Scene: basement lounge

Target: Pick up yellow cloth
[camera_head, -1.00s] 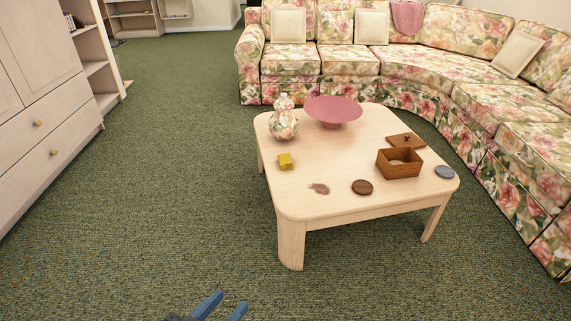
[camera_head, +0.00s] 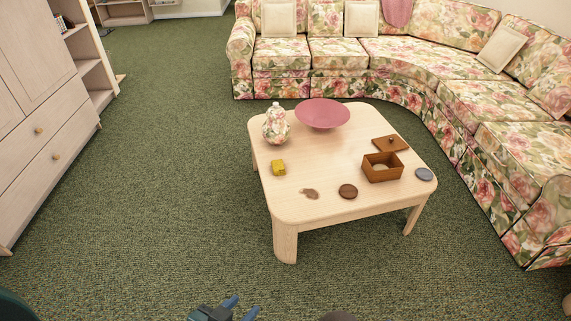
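The yellow cloth (camera_head: 278,168) is a small folded lump near the left edge of the low wooden coffee table (camera_head: 325,208). My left gripper (camera_head: 243,306) shows at the bottom of the view, its two blue fingers spread apart with nothing between them. It is in front of the table, well short of the cloth. My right gripper is not in view.
The table also bears a floral vase (camera_head: 276,126), a pink bowl (camera_head: 322,114), a wooden box (camera_head: 382,168), its lid (camera_head: 390,144), a brown disc (camera_head: 348,191), a grey disc (camera_head: 424,174) and a brown stain (camera_head: 310,193). A floral sofa (camera_head: 470,100) stands behind. Carpet at left is clear.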

